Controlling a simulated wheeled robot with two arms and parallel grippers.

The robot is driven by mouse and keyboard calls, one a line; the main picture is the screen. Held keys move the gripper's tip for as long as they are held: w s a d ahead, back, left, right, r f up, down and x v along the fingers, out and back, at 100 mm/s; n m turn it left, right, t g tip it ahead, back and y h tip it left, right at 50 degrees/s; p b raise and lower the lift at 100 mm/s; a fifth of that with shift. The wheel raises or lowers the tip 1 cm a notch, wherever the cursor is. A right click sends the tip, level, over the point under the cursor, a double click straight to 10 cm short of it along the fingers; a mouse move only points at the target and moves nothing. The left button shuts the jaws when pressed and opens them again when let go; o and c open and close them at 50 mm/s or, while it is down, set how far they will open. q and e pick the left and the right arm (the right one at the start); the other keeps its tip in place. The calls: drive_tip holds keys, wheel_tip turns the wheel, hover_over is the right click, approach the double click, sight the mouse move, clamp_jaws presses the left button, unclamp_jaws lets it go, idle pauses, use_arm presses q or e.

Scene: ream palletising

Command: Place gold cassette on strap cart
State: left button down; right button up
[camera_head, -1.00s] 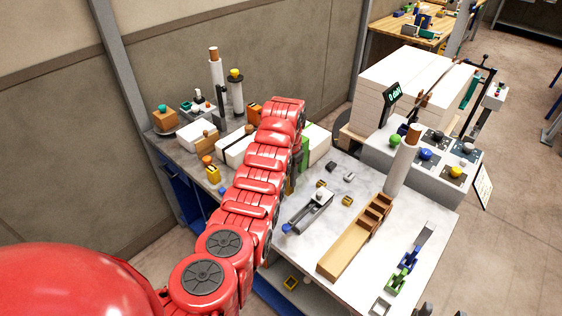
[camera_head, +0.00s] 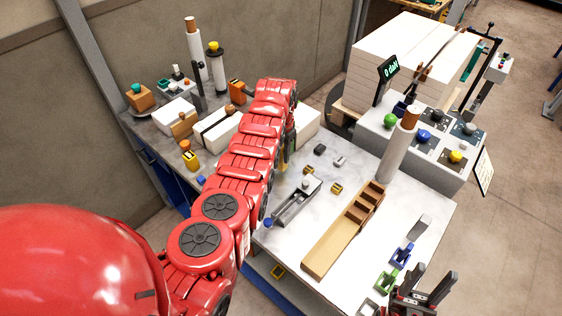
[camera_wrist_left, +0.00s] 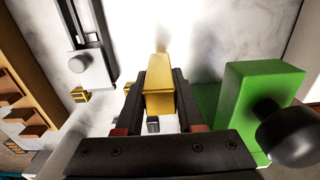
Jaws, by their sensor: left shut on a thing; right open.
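The gold cassette (camera_wrist_left: 159,88) is between the fingers of my left gripper (camera_wrist_left: 160,95) in the left wrist view. These fingers are shut on it. In the head view my red left arm mostly hides that gripper (camera_head: 287,152), over the left part of the table. A green block (camera_wrist_left: 262,95) with a black knob is close to the right of the cassette in the wrist view. I cannot tell whether they touch. My right gripper (camera_head: 432,284) is open and empty at the table's front right corner. I cannot tell for sure which thing is the strap cart.
A wooden stepped tray (camera_head: 335,237) lies mid-table, beside a grey slide holder (camera_head: 297,203). A white post (camera_head: 398,150) and a grey button console (camera_head: 425,150) stand behind. A tall stack of white reams (camera_head: 410,65) is at the back. White packs stand at the left.

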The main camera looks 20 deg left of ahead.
sight(282, 160)
use_arm(q)
wheel_tip(282, 160, down, 4)
drive_tip(key=shift+w+r+b, duration=0.1)
drive_tip(key=shift+r+b, duration=0.05)
drive_tip(key=shift+b, duration=0.9)
drive_tip(key=shift+r, duration=0.15)
drive_tip(key=shift+f, duration=0.2)
drive_tip(key=c, duration=0.5)
unclamp_jaws()
drive_tip(key=shift+r, duration=0.15)
drive_tip(key=shift+r+p, duration=0.4)
drive_tip(key=shift+p, duration=0.05)
wheel_tip(282, 160, up, 5)
drive_tip(key=p, duration=0.3)
drive_tip(key=shift+r+p, duration=0.2)
drive_tip(key=shift+p, duration=0.15)
wheel_tip(282, 160, up, 6)
drive_tip(key=shift+p, duration=0.45)
